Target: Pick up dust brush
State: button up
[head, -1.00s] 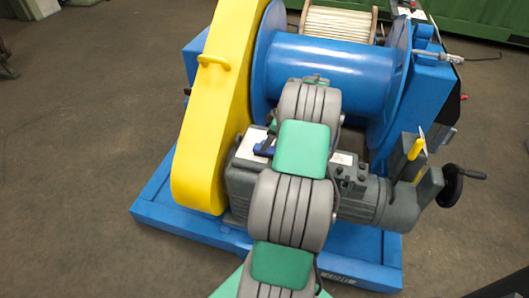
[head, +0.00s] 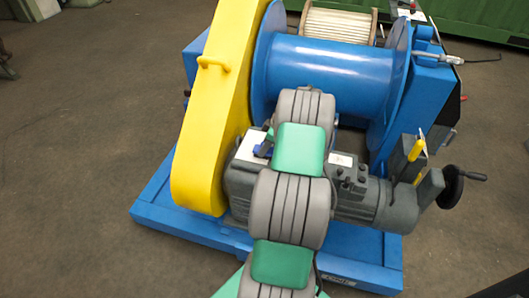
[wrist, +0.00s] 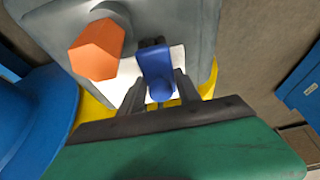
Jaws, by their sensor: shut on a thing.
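The dust brush, with a blue body and a dark end, sits between my gripper's fingers in the wrist view (wrist: 157,68). Its blue part also shows in the head view (head: 264,147), just left of my arm, over the white sheet on the grey gearbox (head: 238,180). My gripper (wrist: 159,82) is shut on the brush, one dark finger on each side. In the head view my arm hides most of the gripper. I cannot tell whether the brush still touches the sheet.
An orange hexagonal cap (wrist: 95,50) stands close left of the brush. The yellow chain guard (head: 205,130) rises left of the gearbox and the blue drum (head: 330,65) stands behind. A motor (head: 360,200), a yellow-handled tool (head: 416,151) and a handwheel (head: 452,187) are to the right.

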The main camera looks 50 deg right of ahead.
grip_shut()
notch_tip(320, 180, up, 10)
jog(key=shift+r+p, duration=0.1)
jog(key=shift+p, duration=0.35)
